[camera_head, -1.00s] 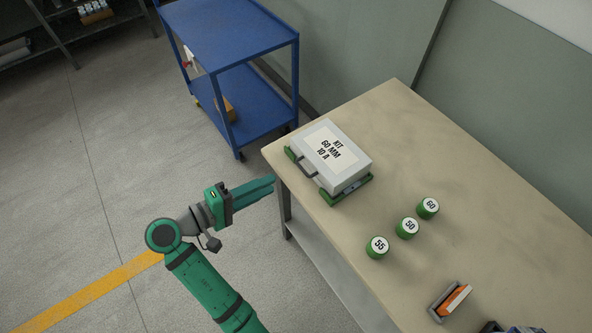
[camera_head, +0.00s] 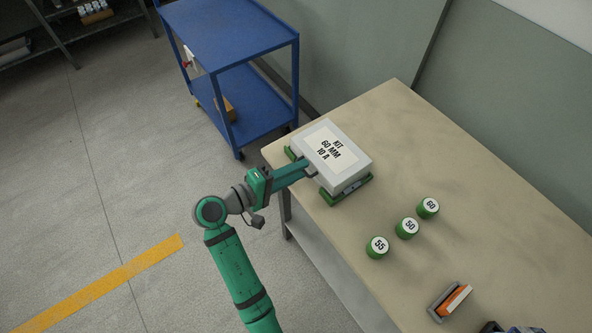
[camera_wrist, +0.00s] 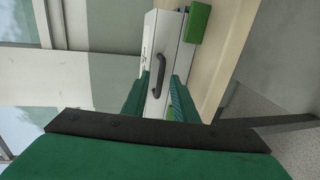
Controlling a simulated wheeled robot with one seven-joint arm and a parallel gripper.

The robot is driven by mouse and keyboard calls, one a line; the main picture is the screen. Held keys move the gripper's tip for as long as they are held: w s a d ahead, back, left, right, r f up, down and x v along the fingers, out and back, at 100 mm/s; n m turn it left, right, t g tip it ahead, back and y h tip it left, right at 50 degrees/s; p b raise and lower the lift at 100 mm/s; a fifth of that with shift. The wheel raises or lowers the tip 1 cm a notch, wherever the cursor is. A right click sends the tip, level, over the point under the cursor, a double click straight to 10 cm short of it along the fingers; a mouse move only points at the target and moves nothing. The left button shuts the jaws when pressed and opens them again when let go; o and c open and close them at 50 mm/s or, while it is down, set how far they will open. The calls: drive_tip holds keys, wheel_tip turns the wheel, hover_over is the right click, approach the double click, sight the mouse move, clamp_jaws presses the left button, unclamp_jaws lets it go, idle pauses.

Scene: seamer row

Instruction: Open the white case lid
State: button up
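The white case (camera_head: 358,163) lies shut near the left end of the table, its lid label reading "KIT 60 MM 10 A". It sits between green holders (camera_head: 330,199). In the wrist view its front side (camera_wrist: 168,40) and dark handle (camera_wrist: 157,76) face me. My gripper (camera_head: 306,170) is at the case's front edge, by the handle. In the wrist view the green fingers of my gripper (camera_wrist: 158,98) are apart, with the handle showing between and beyond them. Whether a fingertip touches the case I cannot tell.
Three green cylinders marked 55 (camera_head: 377,247), 50 (camera_head: 407,228) and 60 (camera_head: 428,208) stand on the table (camera_head: 480,200) right of the case. A grey holder with an orange item (camera_head: 452,300) lies nearer. A blue cart (camera_head: 225,35) stands behind, left of the table.

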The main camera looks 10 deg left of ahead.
clamp_jaws()
idle(1.4)
